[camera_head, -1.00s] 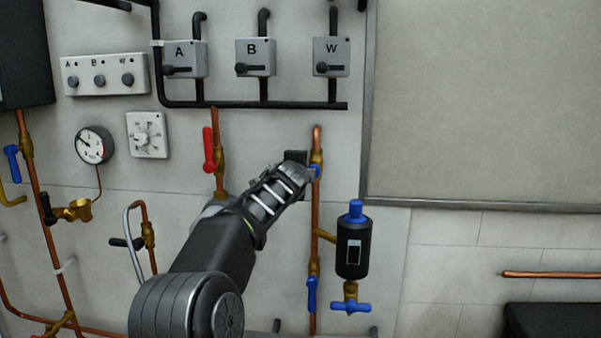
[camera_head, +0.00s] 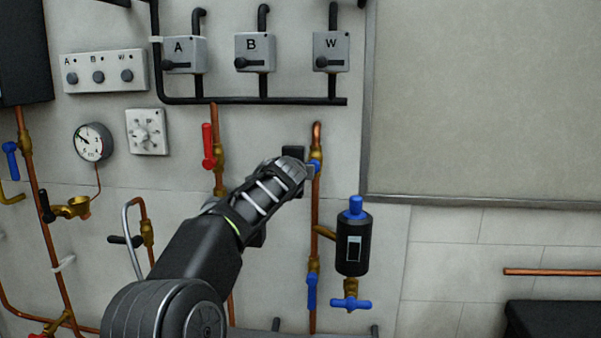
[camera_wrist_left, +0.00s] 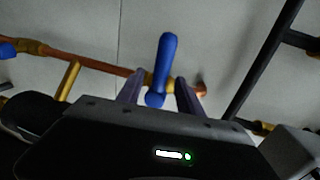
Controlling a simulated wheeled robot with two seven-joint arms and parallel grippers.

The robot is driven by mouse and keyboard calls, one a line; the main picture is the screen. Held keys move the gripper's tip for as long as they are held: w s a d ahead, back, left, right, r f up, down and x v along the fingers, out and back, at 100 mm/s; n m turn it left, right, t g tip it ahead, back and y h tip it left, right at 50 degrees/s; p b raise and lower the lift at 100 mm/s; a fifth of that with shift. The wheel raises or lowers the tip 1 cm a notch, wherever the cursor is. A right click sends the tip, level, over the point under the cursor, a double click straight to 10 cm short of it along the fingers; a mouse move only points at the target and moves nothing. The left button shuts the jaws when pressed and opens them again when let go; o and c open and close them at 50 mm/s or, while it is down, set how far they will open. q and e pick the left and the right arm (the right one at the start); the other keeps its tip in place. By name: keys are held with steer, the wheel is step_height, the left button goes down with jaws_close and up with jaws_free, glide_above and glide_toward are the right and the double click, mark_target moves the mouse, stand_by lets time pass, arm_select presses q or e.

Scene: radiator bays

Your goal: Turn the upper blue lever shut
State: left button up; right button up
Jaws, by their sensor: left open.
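The upper blue lever (camera_head: 316,166) is on a brass valve on the vertical copper pipe right of centre. My gripper partly hides it in the head view. In the left wrist view the blue lever (camera_wrist_left: 166,62) stands between my two fingers, across the copper pipe as seen there. My left gripper (camera_head: 306,171) is at the lever; its fingers (camera_wrist_left: 159,83) are apart, one on each side. I cannot tell whether either finger touches the lever. My right gripper is not in view.
Below on the same pipe are a lower blue lever (camera_head: 312,290) and a black canister (camera_head: 353,243) with a blue cap. A red lever (camera_head: 208,146) is to the left. Switch boxes (camera_head: 255,54) are above. The grey panel (camera_head: 480,100) to the right is bare.

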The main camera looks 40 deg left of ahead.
arm_select(q)
steer(key=b+v, duration=0.1)
steer(key=v, duration=0.4)
steer(key=shift+d+b, duration=0.1)
steer(key=shift+b, duration=0.2)
